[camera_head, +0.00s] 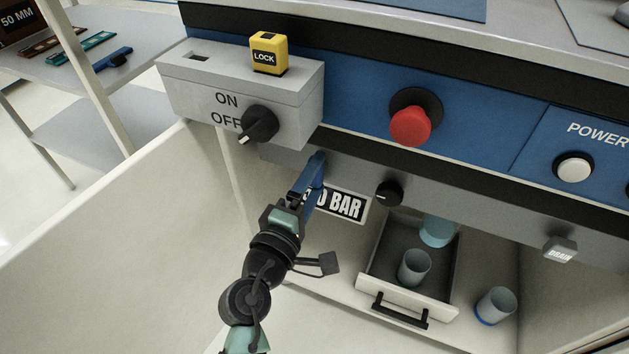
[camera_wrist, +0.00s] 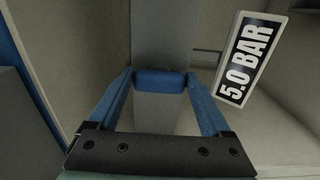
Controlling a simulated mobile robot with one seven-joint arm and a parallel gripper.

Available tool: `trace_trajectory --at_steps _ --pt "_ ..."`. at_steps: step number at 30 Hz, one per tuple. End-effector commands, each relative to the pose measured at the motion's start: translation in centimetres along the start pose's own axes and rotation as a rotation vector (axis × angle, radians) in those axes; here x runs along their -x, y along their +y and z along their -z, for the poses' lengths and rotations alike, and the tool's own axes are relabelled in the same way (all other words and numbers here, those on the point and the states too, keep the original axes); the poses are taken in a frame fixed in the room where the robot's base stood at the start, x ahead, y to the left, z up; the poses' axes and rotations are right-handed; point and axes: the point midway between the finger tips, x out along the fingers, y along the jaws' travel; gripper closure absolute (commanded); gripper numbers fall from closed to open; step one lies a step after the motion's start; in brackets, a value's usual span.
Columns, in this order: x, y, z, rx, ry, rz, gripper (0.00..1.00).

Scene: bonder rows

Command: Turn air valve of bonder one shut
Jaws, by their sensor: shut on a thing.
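The air valve's blue handle (camera_wrist: 160,82) shows in the wrist view between my gripper's two blue fingers. My gripper (camera_head: 312,178) reaches up under the blue front of the bonder in the head view, and its fingertips are closed on the handle's two sides. In the head view the fingers and the handle overlap in blue, so the handle's angle is hard to tell there. A grey strip runs behind the handle in the wrist view. The "5.0 BAR" label (camera_wrist: 248,60) is right of the handle, and in the head view my gripper partly covers this label (camera_head: 345,205).
A grey switch box (camera_head: 185,90) with a yellow LOCK block (camera_head: 268,55) and black ON/OFF knob (camera_head: 262,124) is above left. A red button (camera_head: 410,125) and small black knob (camera_head: 389,193) are right. An open drawer (camera_head: 447,290) holding cups sits below right.

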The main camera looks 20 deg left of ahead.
Motion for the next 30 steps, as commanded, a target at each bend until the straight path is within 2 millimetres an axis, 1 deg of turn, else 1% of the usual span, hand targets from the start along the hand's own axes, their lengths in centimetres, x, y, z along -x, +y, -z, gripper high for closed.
trace_trajectory --at_steps 13,14,16,17,25,28,30 --pt "0.1 -0.2 0.1 -0.013 0.001 0.004 0.73" --pt "0.1 -0.2 0.1 -0.013 0.001 0.004 0.14" --pt "0.1 -0.2 0.1 -0.012 0.001 0.004 0.01" --pt "0.1 -0.1 0.1 -0.011 0.001 0.003 0.00" --pt "0.2 -0.1 0.0 -0.009 0.001 0.002 0.00" --pt "1.0 0.0 0.1 -0.008 0.001 0.002 0.00" --pt "2.0 0.0 0.0 -0.009 0.001 0.004 0.00"
